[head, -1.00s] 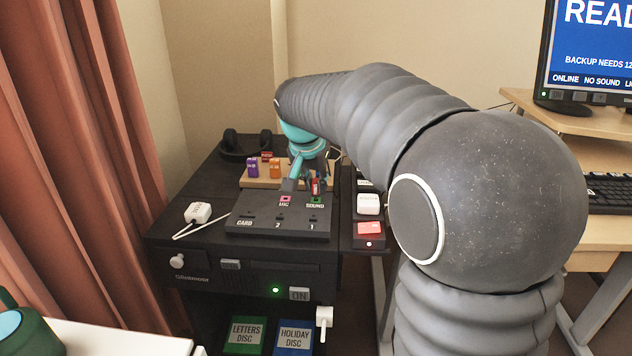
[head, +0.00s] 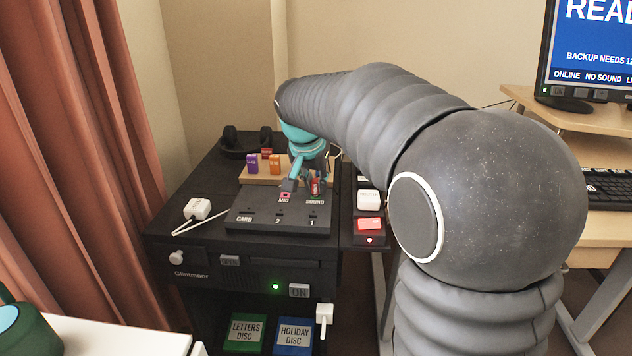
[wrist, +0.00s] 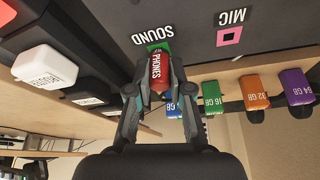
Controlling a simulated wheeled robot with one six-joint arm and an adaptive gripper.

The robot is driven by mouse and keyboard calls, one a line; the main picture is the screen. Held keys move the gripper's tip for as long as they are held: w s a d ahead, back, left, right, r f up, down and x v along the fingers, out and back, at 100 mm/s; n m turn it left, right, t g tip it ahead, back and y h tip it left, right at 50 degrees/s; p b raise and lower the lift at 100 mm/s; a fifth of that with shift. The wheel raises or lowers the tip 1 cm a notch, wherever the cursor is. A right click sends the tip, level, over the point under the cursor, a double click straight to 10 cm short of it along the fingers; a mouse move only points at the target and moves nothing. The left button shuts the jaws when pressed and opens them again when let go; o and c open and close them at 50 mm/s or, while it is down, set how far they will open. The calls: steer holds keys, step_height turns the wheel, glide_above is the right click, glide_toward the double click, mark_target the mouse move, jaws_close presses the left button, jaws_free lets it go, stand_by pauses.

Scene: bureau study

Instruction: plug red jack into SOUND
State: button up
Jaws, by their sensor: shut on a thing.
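The red jack (wrist: 158,78), marked PHONES, is held between the two fingers of my gripper (wrist: 158,92), which is shut on it. In the head view the jack (head: 316,185) shows as a small red spot at my gripper (head: 306,184). The green SOUND socket (wrist: 157,46) on the dark panel lies right at the jack's far end in the wrist view. The jack overlaps the socket's edge there; I cannot tell whether its tip is inside. In the head view the socket is mostly hidden behind the jack and fingers.
The pink MIC socket (wrist: 230,36) is beside SOUND. Purple (wrist: 296,86) and orange (wrist: 254,92) memory sticks stand on a wooden strip, with green (wrist: 211,95) and blue ones close to my fingers. A white block (head: 368,200) and a red one (head: 369,224) sit at the right.

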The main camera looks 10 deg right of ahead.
steer(key=shift+f, duration=0.15)
steer(key=o, duration=0.9)
steer(key=shift+c, duration=0.2)
